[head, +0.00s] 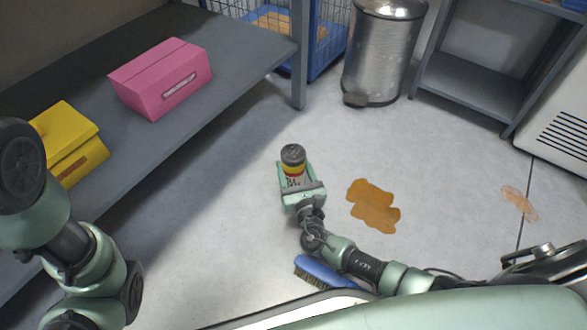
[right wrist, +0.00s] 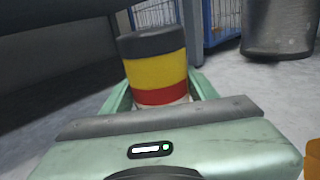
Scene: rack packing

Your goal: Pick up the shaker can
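The shaker can (head: 293,160) stands upright on the floor near the middle of the head view, with a dark grey lid, a yellow band and a red band. In the right wrist view the can (right wrist: 156,66) is straight ahead, and its lower part is hidden by the gripper body. My right gripper (head: 295,172) is low at the can, with one finger on each side of it; the fingers (right wrist: 160,88) look open, with little space beside the can. My left arm shows at the left edge, but its gripper is out of view.
A blue brush (head: 323,271) lies beside my right arm. A brown spill (head: 374,206) is right of the gripper. A grey shelf (head: 225,75) holds a pink box (head: 160,78) and a yellow box (head: 68,142). A metal bin (head: 383,50) and a blue crate (head: 328,45) stand behind.

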